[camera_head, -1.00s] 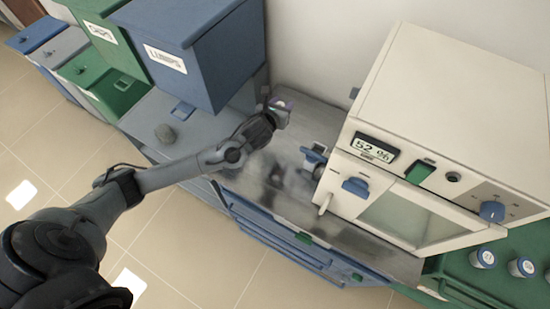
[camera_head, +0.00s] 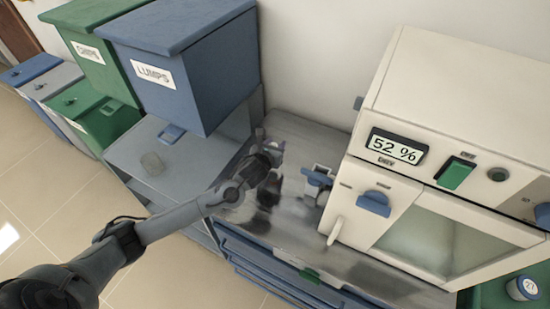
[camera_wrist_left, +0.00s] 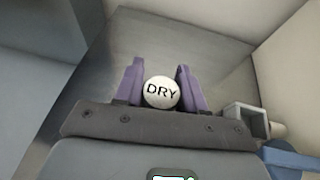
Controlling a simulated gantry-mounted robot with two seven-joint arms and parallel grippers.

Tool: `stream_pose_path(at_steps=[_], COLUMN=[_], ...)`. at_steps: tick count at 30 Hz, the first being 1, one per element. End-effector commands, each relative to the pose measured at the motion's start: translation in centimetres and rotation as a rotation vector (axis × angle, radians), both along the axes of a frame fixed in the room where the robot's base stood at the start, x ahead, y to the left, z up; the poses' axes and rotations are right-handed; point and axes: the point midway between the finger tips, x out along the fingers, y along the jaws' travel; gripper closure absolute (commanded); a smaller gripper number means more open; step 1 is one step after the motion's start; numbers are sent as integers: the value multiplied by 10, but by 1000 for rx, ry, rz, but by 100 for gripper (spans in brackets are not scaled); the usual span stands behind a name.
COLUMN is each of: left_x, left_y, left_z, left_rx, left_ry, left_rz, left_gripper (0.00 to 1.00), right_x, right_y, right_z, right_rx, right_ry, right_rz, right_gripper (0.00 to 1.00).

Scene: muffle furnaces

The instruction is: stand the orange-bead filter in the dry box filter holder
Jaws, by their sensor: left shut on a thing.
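My left gripper (camera_head: 272,146) is above the metal counter, left of the dry box (camera_head: 430,85). In the left wrist view its purple fingers (camera_wrist_left: 160,85) are shut on a round white end marked DRY (camera_wrist_left: 161,92), apparently the filter seen end-on. Its beads are hidden, so I cannot tell their colour. The filter holder, a small square grey socket with a blue part (camera_head: 318,178), sits at the dry box's left side. The socket also shows at the right of the left wrist view (camera_wrist_left: 246,118), apart from the held filter. My right gripper is not in view.
The dry box display (camera_head: 398,148) reads 52 %. Bare metal counter (camera_head: 285,230) lies in front of the holder.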

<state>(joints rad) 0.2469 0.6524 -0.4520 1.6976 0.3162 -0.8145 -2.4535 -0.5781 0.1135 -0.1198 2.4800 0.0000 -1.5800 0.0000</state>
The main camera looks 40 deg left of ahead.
Motion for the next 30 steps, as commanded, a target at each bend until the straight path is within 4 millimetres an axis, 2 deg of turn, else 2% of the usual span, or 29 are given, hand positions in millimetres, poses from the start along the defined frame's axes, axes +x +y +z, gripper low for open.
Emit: stream_pose_path(at_steps=[8,15,28,29,30], left_x=[0,0,0,0,0], left_y=[0,0,0,0,0], left_z=[-18,-46,-51,-51,-51], left_rx=[-2,-2,1,1,-1], left_ry=[-1,-1,-2,-2,-2], left_rz=[1,1,0,0,-1], left_gripper=[91,91,91,59,53], right_x=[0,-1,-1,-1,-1], right_y=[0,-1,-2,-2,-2], right_z=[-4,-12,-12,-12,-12], right_rx=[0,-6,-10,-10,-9], right_ry=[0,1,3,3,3], right_rz=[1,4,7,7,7], right_gripper=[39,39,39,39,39])
